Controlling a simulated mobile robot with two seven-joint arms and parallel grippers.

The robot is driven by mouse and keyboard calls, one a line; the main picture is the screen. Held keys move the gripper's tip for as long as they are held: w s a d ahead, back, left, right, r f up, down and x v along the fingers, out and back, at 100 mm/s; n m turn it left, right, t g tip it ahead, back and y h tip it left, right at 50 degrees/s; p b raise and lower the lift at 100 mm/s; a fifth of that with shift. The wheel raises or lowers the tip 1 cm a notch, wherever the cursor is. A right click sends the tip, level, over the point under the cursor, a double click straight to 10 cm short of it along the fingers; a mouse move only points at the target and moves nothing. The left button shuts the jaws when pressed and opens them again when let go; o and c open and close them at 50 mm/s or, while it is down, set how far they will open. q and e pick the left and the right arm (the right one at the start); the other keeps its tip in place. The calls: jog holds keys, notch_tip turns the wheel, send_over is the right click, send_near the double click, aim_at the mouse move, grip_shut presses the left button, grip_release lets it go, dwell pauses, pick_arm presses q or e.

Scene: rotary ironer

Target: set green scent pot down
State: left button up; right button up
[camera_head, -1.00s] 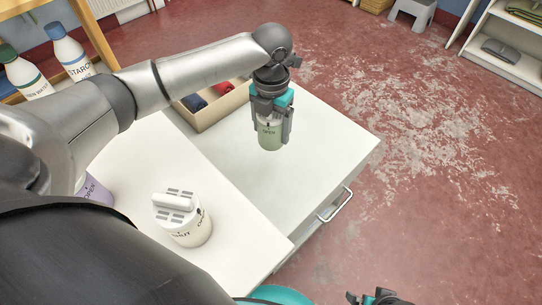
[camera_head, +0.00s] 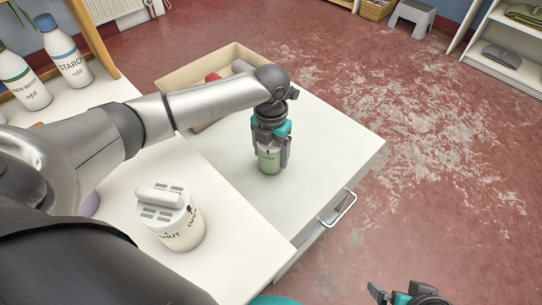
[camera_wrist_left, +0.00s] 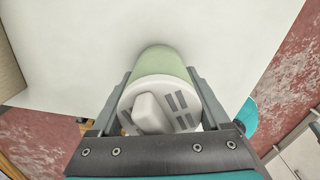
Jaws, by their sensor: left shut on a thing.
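The green scent pot (camera_head: 269,160) is upright between the fingers of my left gripper (camera_head: 271,150), over the white top of the drawer cabinet (camera_head: 330,140). My left gripper is shut on it. In the left wrist view the pot (camera_wrist_left: 163,62) shows its green side and its white slotted lid with a raised knob, one finger on each side. The pot's base is at or very near the surface; I cannot tell whether it touches. My right gripper (camera_head: 405,295) shows at the bottom edge, empty, its fingers apart.
A cream scent pot (camera_head: 178,226) with a white lid stands on the nearer white top. A cardboard-coloured bin (camera_head: 205,70) is at the cabinet's back. White bottles (camera_head: 68,58) stand at the left. The cabinet top right of the green pot is clear.

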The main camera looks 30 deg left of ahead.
pick_arm(q)
jog(key=shift+f, duration=0.25)
pick_arm(e)
jog(key=shift+r, duration=0.35)
pick_arm(q)
jog(key=shift+f, duration=0.15)
jog(key=o, duration=1.2)
jog(key=shift+o, duration=0.2)
